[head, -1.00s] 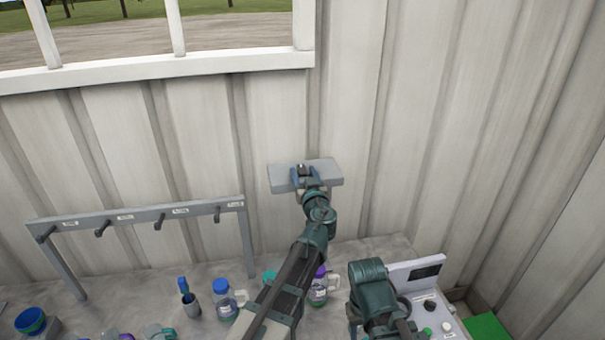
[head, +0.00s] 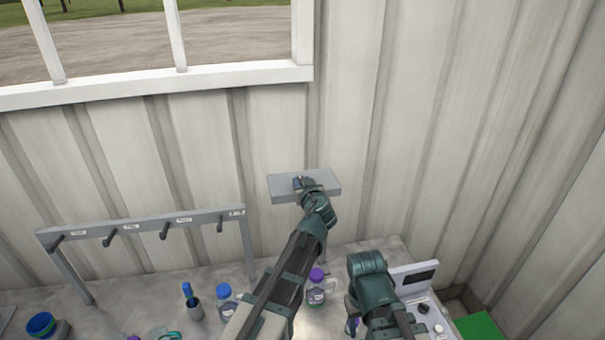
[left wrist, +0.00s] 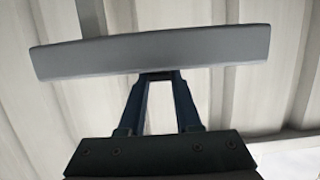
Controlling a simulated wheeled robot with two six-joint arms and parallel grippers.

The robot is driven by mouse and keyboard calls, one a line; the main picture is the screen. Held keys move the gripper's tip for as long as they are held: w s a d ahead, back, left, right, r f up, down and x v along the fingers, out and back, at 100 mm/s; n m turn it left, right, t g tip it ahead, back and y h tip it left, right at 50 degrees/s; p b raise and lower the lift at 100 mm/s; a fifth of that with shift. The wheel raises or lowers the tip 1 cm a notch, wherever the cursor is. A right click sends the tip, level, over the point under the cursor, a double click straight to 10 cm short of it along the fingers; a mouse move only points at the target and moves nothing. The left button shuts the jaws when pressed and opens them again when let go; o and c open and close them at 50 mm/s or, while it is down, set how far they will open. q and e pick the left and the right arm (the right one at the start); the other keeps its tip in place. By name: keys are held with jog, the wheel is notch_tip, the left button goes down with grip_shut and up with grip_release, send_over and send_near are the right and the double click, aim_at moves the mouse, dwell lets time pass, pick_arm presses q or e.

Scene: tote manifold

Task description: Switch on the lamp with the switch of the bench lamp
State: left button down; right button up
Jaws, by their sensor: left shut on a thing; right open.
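The bench lamp's grey, flat, bar-shaped head (head: 282,190) stands out in front of the wall in the head view. Its front edge also spans the top of the left wrist view (left wrist: 90,58). My left gripper (head: 299,182) is over the top of the lamp head. Its two blue fingers (left wrist: 160,76) lean together in the left wrist view, and their tips are hidden behind the lamp head's edge. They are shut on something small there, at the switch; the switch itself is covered. My right arm shows at the lower right, but its gripper is not visible.
A grey rack with hooks (head: 145,225) stands on the bench at left. A blue-capped bottle (head: 226,305) and a purple-capped bottle (head: 316,290) stand near my left arm. A device with a screen and knobs (head: 414,279) and a green block (head: 480,328) are at right.

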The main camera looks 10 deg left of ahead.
pick_arm(q)
jog(key=shift+w+r+g+p, duration=0.1)
jog(key=shift+r+g+p, duration=0.2)
jog(key=shift+g+p, duration=0.25)
jog(key=shift+f, duration=0.15)
pick_arm(e)
notch_tip(320, 180, up, 2)
jog(key=shift+r, duration=0.15)
pick_arm(q)
jog(key=c, duration=0.6)
grip_release()
jog(key=p+v, duration=0.2)
jog(key=v, duration=0.5)
jog(key=shift+s+p, duration=0.25)
jog(key=shift+p, duration=0.1)
pick_arm(e)
notch_tip(320, 180, up, 2)
jog(key=shift+r, duration=0.25)
